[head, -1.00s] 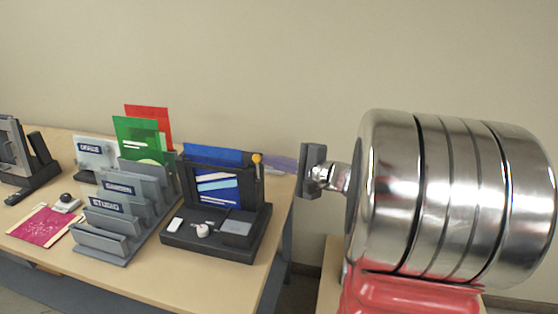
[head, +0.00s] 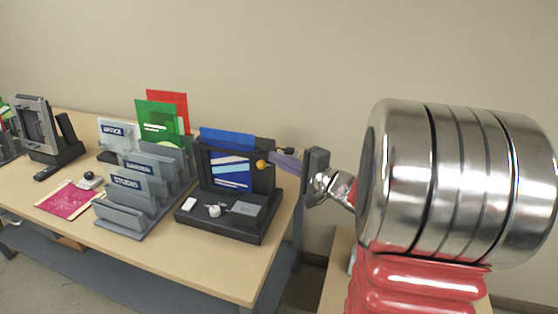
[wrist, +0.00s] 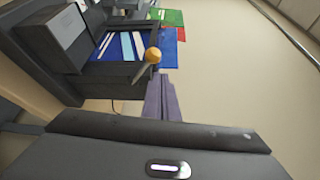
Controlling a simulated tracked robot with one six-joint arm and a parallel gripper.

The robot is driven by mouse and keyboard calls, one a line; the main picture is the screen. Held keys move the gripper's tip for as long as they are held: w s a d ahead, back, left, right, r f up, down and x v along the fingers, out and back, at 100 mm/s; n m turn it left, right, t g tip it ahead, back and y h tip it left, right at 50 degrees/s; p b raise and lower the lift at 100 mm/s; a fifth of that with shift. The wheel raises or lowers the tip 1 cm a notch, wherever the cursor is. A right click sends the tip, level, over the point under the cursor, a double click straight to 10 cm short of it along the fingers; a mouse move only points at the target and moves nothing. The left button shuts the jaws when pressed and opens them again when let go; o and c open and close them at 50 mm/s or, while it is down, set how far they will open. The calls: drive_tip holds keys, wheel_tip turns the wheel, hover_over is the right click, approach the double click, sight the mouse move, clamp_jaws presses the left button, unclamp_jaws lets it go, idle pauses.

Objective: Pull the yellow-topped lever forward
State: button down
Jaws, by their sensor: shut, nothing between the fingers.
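The yellow ball top (head: 262,164) of the lever is at the upper right of the black laminator (head: 262,222), in front of its upright body. In the wrist view the yellow ball (wrist: 152,54) sits on a short dark stem just beyond my fingertips. My gripper (head: 275,155) is shut and empty, with slim purple-grey fingers reaching in from the right behind the ball. In the wrist view my gripper (wrist: 160,78) points at the lever. I cannot tell whether the fingers touch it. The lever's lower end is hidden.
A blue sheet (head: 230,172) stands in the laminator. Left of it are a grey labelled rack (head: 140,200) with green and red sheets, a magenta sheet (head: 67,199) and another dark machine (head: 42,130). The front edge of the wooden table (head: 200,265) is clear.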

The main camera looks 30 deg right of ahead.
drive_tip(key=s+d, duration=0.6)
drive_tip(key=s, duration=0.3)
drive_tip(key=shift+s+d+f, duration=0.25)
drive_tip(key=shift+s+f, duration=0.1)
drive_tip(key=shift+f, duration=0.05)
idle(0.8)
